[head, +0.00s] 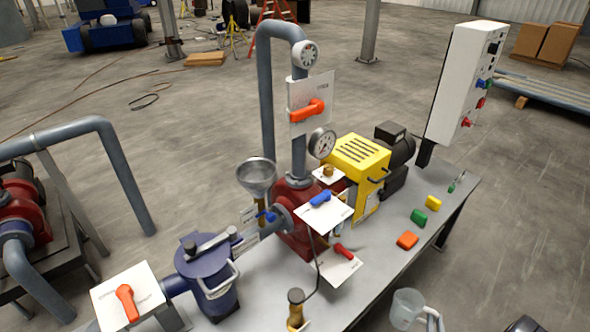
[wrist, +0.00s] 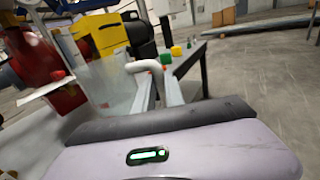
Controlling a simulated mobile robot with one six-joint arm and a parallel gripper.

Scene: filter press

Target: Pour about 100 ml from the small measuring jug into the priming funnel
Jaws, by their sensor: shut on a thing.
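The small measuring jug (head: 405,308) is clear and stands out at the bottom edge of the head view, partly cut off. Its pale handle (head: 434,317) points right. In the wrist view the jug (wrist: 104,88) is left of centre, and my gripper (wrist: 157,84) is shut on its handle. The jug looks roughly upright; its liquid level cannot be made out. The grey priming funnel (head: 257,178) stands mouth up, left of the red pump body (head: 297,235), apart from the jug and further back.
A blue strainer pot (head: 208,275) and an orange-handled valve (head: 127,303) lie left. Valve plates (head: 325,217), a yellow guard (head: 357,165) and coloured blocks (head: 408,240) are behind. Bare bench (head: 370,275) lies between.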

